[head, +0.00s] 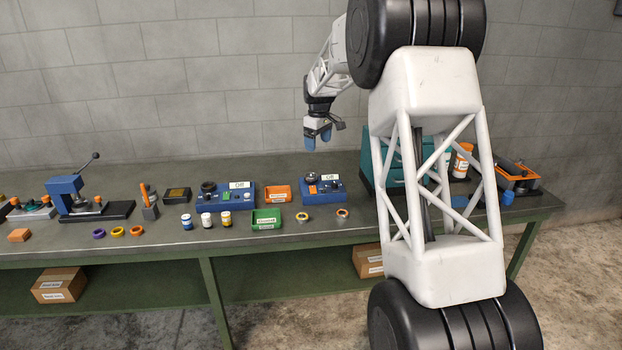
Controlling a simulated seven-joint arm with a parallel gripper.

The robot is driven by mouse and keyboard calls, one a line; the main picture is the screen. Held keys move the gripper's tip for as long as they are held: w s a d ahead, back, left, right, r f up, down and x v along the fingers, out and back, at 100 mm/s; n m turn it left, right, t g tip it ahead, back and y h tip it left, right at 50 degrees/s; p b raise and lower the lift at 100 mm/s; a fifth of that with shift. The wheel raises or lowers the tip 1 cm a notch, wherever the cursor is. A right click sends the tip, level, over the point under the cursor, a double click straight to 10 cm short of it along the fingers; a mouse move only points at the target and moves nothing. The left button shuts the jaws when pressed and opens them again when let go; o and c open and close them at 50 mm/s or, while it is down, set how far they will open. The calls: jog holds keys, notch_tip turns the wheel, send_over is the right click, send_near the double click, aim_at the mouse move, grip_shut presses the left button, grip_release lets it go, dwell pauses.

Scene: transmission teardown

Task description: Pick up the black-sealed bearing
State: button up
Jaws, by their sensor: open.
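My gripper (318,137), with blue fingertips, hangs pointing down high above the back of the bench. It is open, and no object shows between its fingers. Two small ring-shaped parts lie near the front of the bench, below it: one with yellowish colour (302,217) and one with orange colour (342,213). They are too small for me to tell whether either is the black-sealed bearing. The gripper is well apart from both. My arm hides part of the bench's right side.
The bench (170,235) holds two blue devices (226,198) (322,191), an orange bin (277,194), a green bin (266,219) and several small jars (207,219). A blue press (67,196) and several coloured rings (118,232) are at left. Bare bench shows around the two ring-shaped parts.

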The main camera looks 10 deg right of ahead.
jog(key=n, duration=0.2)
send_near(311, 177)
jog(key=shift+w+d+f+g, duration=0.15)
jog(key=shift+w+f, duration=0.15)
jog(key=shift+w, duration=0.2)
jog(key=shift+w+f+g, duration=0.15)
jog(key=shift+w+f, duration=0.15)
jog(key=shift+w, duration=0.2)
jog(key=shift+f, duration=1.3)
jog(key=shift+f, duration=2.6)
jog(key=c, duration=1.1)
jog(key=shift+r, duration=0.1)
jog(key=shift+c, duration=0.2)
